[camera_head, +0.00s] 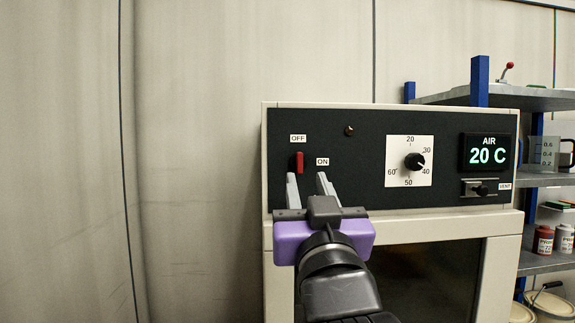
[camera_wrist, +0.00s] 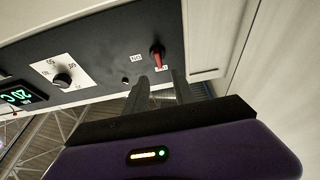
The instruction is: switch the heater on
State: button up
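The heater's black control panel (camera_head: 380,125) faces me in the head view. Its red switch handle (camera_head: 299,162) stands upright just below the OFF label (camera_head: 298,138), with the ON label (camera_head: 322,161) to its right. A small round lamp (camera_head: 349,130) is dark. My gripper (camera_head: 308,184) is open and empty, its two grey fingers apart just below the switch. In the wrist view the red handle (camera_wrist: 157,56) shows beyond the fingertips (camera_wrist: 158,82). I see no clear contact between fingers and handle.
A dial (camera_head: 414,161) and a display (camera_head: 487,153) reading AIR 20 C sit right of the switch. A vent slider (camera_head: 482,188) is below the display. Shelves (camera_head: 545,180) with jars and a jug stand at the right. The wall side at left is clear.

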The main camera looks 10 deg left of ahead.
aim_at(301, 161)
jog(key=p+x, duration=0.2)
jog(key=x, duration=0.5)
jog(key=shift+w, duration=0.4)
jog(key=shift+c, duration=0.4)
grip_shut()
